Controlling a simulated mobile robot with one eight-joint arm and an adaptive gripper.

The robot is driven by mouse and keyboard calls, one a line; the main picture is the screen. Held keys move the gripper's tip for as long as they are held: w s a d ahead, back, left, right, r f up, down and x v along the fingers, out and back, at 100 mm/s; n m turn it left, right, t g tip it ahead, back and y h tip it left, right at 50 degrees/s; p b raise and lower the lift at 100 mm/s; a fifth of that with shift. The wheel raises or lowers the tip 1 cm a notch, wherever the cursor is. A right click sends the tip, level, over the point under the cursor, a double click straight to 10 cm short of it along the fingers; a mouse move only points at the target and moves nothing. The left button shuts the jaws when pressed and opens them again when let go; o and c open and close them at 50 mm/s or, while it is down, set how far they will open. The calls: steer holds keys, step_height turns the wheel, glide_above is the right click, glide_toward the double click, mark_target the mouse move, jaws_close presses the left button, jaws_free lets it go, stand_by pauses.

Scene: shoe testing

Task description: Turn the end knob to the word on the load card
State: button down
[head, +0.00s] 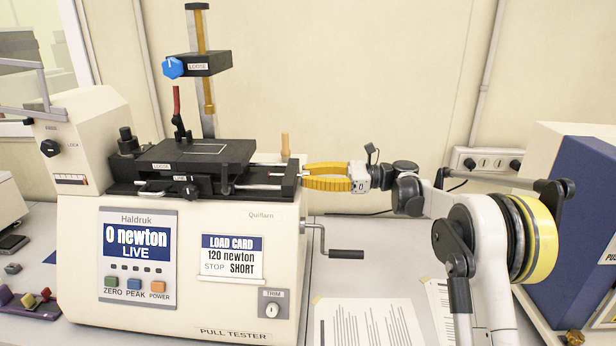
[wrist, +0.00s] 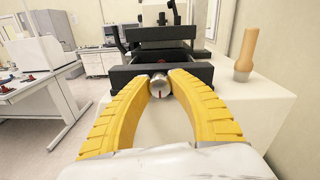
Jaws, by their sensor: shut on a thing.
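The load card (head: 232,257) on the pull tester's front reads "120 newton" and "STOP SHORT". My gripper (head: 306,176) reaches in from the right, at the right end of the tester's black bed. In the wrist view my yellow fingers (wrist: 161,80) are shut on a small silver knob (wrist: 159,86) at the bed's end. The knob's face has a dark reddish line, roughly upright, near its lower part. The fingers cover its sides. No word around this knob can be read in either view. The knob is hidden behind the fingers in the head view.
The tester's display (head: 136,243) reads "0 newton LIVE". A crank handle (head: 346,254) sticks out below my gripper. A tan peg (head: 285,146) stands behind the bed's right end. A blue knob (head: 172,67) is on the upright column. Papers (head: 366,322) lie on the bench.

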steer(key=c, duration=1.2)
jaws_free()
steer(key=shift+o, duration=0.2)
steer(key=d, duration=1.2)
